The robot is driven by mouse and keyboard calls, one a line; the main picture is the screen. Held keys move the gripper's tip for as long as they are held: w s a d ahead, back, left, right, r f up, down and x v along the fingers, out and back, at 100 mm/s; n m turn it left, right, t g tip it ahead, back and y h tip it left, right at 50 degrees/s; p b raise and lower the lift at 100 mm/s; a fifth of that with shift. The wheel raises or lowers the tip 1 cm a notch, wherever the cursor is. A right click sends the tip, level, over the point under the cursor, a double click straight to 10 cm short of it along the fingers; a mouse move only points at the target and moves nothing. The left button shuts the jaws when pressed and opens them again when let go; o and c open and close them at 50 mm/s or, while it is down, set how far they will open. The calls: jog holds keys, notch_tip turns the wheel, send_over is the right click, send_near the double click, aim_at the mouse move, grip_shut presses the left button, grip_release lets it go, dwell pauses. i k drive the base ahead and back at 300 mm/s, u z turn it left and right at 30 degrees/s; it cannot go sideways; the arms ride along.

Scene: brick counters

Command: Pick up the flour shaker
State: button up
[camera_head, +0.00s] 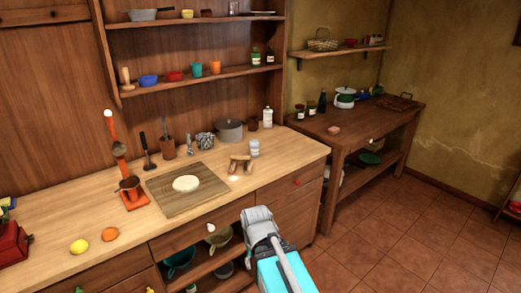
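A small pale grey-white shaker (254,148), which looks like the flour shaker, stands upright on the light wooden counter (290,150), near its back right part. A small brown wooden object (240,162) is just left of it. My gripper (259,214) is grey, at the end of my arm, in front of the counter's front edge. In the picture it is below the shaker and apart from it. Its fingers are too small and turned too far to show whether they are open or shut.
A board with dough (187,184) lies left of the shaker. A white bottle (267,117) and a grey pot (229,130) stand behind. An orange stand (131,190) is further left. The counter right of the shaker is clear.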

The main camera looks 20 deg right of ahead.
aim_at(255, 148)
jog(key=u, duration=0.1)
jog(key=i, duration=0.95)
jog(key=z, duration=0.05)
